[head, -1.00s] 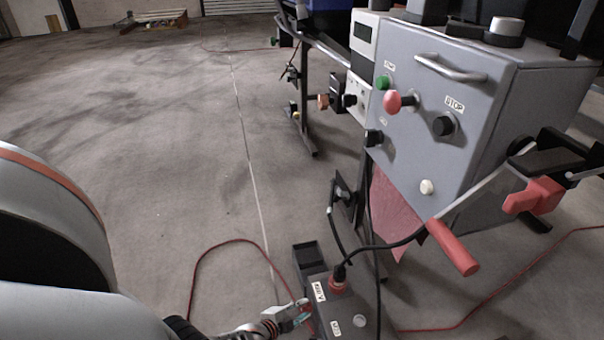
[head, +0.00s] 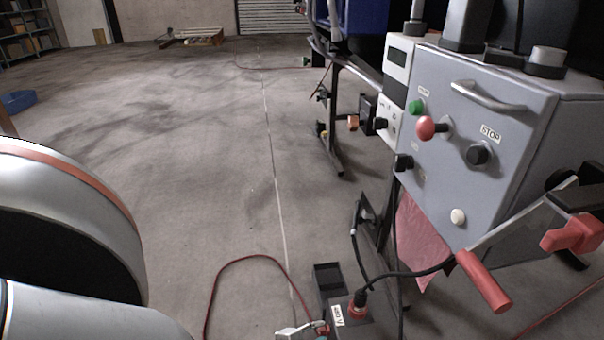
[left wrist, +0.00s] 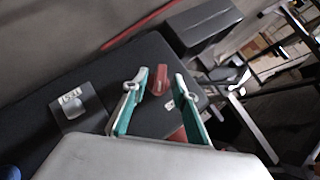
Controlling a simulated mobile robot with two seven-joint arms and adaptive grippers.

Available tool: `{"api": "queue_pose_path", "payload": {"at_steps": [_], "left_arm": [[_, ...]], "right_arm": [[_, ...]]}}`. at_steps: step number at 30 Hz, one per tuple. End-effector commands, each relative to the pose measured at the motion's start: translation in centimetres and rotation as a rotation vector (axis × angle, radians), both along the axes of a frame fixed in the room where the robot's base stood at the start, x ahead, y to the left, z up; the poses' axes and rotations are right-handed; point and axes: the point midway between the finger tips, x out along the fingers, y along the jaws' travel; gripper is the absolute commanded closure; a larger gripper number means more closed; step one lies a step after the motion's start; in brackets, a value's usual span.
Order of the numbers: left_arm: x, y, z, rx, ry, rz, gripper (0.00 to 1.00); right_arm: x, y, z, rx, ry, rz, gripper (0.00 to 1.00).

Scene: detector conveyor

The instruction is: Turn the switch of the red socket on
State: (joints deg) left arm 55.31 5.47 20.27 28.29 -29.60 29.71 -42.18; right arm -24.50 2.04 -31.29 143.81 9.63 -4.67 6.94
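The dark socket box (head: 345,325) is at the bottom of the head view, cut off by the edge. A red socket (head: 357,308) with a black plug in it sits on its top beside a white label. In the left wrist view a small red part (left wrist: 160,78) shows between the fingertips; I cannot tell whether it is the switch. My left gripper (left wrist: 158,90) has its teal fingers apart, one on either side of that red part, with no clear contact. The gripper (head: 303,332) is left of the box in the head view, mostly cut off. My right gripper is not in view.
A grey control cabinet (head: 470,140) with buttons and a red handle (head: 484,282) stands at right. A black cable runs from the plug. A red cable (head: 235,262) loops on the floor. A labelled grey plate (left wrist: 80,105) is left of the fingers.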

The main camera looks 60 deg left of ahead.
Motion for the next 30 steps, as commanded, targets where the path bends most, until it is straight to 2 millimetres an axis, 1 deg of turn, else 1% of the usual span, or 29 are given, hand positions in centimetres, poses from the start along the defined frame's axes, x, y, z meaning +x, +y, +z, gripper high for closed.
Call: {"api": "queue_pose_path", "payload": {"at_steps": [10, 17, 21, 27, 30], "left_arm": [[-2.1, -0.6, 1.4, 0.000, -0.001, 0.001, 0.72], [-4.3, -1.0, 2.8, 0.000, -0.001, 0.001, 0.72], [-6.0, -1.3, 3.7, 0.001, 0.001, 0.002, 0.72], [-8.1, -1.7, 5.1, 0.000, -0.001, 0.002, 0.72], [-8.8, -1.8, 5.6, 0.000, -0.001, 0.002, 0.72]], "right_arm": [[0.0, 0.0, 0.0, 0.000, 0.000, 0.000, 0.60], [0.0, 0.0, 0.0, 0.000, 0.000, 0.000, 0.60], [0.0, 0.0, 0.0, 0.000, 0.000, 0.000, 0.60], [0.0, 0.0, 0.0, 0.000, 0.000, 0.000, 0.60], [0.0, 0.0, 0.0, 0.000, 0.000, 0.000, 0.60]]}}
